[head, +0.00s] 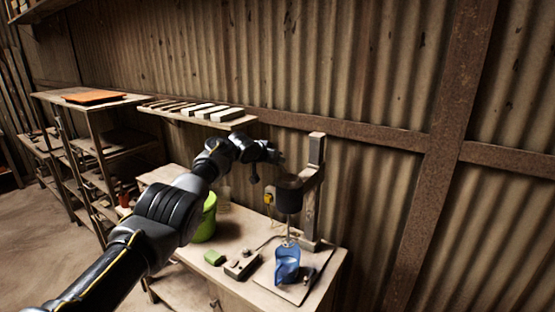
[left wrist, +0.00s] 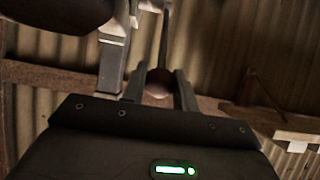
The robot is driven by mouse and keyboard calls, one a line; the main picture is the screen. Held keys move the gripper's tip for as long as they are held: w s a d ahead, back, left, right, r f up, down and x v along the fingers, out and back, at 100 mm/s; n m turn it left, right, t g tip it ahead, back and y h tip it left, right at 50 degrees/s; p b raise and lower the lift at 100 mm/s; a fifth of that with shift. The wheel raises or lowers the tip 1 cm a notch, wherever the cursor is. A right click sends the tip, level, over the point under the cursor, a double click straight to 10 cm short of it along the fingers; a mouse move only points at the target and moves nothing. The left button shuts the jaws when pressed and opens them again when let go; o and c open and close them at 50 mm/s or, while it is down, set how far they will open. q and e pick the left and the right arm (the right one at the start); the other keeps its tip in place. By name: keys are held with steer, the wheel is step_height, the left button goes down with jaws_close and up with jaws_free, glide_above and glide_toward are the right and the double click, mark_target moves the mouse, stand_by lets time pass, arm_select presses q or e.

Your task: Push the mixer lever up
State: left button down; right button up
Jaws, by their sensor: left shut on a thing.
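The mixer stands at the right of the bench in the head view, with a dark motor head (head: 289,197) on an upright post (head: 314,180). Its shaft reaches down to a blue jug (head: 287,264). My left gripper (head: 274,154) is beside the top of the mixer, just left of the post. In the left wrist view its two fingers (left wrist: 158,74) are on either side of a round brownish lever knob (left wrist: 159,86), with a thin lever rod (left wrist: 165,40) running away from it. The gripper hides the lever in the head view. My right gripper is not in view.
A wall shelf (head: 242,123) with several pale tiles is behind my left arm. The bench holds a green container (head: 205,219), a green block (head: 214,258) and a grey control box (head: 241,265). The corrugated wall (head: 385,80) is close behind the mixer.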

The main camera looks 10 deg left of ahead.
arm_select(q)
steer(key=shift+r, duration=0.1)
steer(key=c, duration=1.1)
jaws_free()
steer(key=shift+b+v, duration=3.15)
steer(key=shift+v, duration=2.2)
